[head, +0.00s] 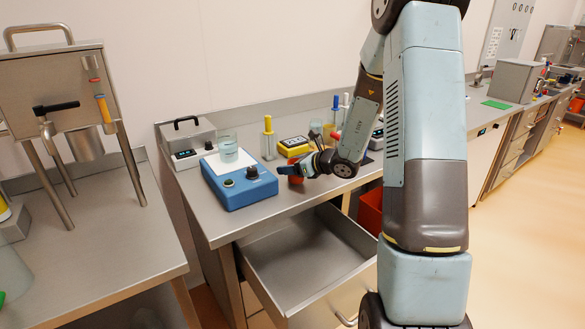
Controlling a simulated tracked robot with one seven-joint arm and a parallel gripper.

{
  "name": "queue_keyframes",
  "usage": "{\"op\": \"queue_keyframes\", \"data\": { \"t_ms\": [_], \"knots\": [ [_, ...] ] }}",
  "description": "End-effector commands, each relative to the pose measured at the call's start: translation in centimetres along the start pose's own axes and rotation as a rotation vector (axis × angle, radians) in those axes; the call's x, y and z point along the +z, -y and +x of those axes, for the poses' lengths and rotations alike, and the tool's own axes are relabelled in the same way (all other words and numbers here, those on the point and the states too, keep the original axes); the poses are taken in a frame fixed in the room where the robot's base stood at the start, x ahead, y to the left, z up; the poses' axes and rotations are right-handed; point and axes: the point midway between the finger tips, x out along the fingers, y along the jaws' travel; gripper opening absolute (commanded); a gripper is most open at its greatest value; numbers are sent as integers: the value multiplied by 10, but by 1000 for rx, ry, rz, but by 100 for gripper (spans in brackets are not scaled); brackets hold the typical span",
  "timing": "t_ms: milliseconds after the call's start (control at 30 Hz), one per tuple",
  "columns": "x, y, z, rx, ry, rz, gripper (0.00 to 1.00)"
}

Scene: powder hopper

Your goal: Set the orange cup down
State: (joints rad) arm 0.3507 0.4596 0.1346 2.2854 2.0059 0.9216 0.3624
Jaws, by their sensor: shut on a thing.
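My gripper (288,170) is above the right part of the steel bench, beside the blue device. It is shut on the orange cup (297,179). Only a small part of the cup shows, because the dark gripper hides the rest. I cannot tell whether the cup's base touches the bench top (221,221).
A blue device (238,193) with knobs carries a glass beaker (228,148). A yellow-handled tool (268,138) and a yellow box (294,147) stand behind. An open drawer (305,255) juts out below. A steel hopper (62,85) stands on the left bench.

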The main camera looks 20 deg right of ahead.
Motion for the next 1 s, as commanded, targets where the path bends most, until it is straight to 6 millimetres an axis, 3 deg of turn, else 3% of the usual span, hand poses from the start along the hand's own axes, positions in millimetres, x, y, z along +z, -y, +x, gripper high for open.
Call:
{"op": "queue_keyframes", "data": {
  "t_ms": [400, 433, 600, 700, 1000],
  "knots": [
    [-8, 0, 3, -1, 0, 1, 34],
    [-7, 0, 3, -1, 0, 0, 65],
    [-7, 1, 2, -1, 0, 0, 81],
    [-7, 1, 2, -2, 0, 0, 89],
    [-5, 1, 0, -3, 0, 1, 89]
  ]
}}
